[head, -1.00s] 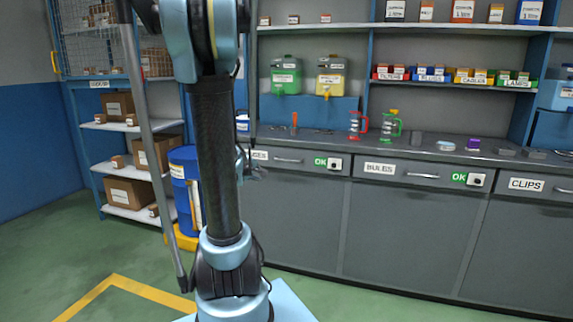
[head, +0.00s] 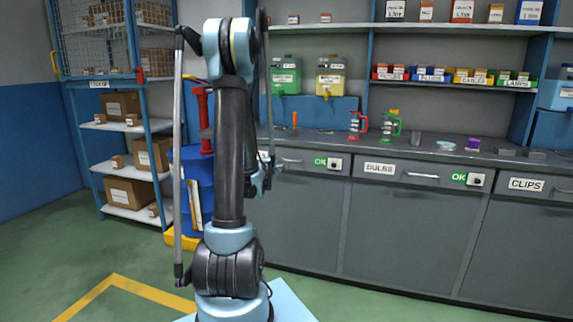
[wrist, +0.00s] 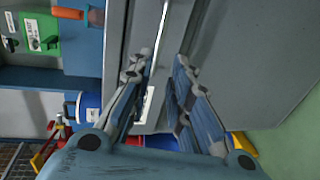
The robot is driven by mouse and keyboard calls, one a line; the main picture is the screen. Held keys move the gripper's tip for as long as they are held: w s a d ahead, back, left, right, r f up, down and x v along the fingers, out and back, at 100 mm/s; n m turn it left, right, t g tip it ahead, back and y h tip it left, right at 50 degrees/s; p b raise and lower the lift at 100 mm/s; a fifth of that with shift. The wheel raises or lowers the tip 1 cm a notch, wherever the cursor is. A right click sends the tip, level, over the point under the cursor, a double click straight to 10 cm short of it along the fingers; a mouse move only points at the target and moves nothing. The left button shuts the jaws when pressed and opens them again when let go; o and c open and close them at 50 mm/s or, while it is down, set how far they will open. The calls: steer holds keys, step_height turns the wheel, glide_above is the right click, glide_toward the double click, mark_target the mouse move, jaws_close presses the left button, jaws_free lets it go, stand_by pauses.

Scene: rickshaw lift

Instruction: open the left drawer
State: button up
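The left drawer (head: 308,162) is in the grey bench front, just right of my arm in the head view. It looks shut, and its label is mostly hidden by my arm. Its handle (head: 291,160) shows beside my gripper (head: 270,165). In the wrist view my gripper (wrist: 166,62) is open, with its two fingers apart and nothing gripped. A bright bar that looks like the handle (wrist: 158,35) runs between the fingers against the grey front. I cannot tell whether the fingers touch it.
The BULBS drawer (head: 408,173) and the CLIPS drawer (head: 541,186) are shut to the right. A blue drum (head: 188,205) stands behind my arm on the left. Red and green jugs stand on the bench top. The green floor in front of the bench is clear.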

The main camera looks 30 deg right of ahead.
mark_target(287, 161)
steer(key=x, duration=1.5)
steer(key=shift+w, duration=0.2)
jaws_close()
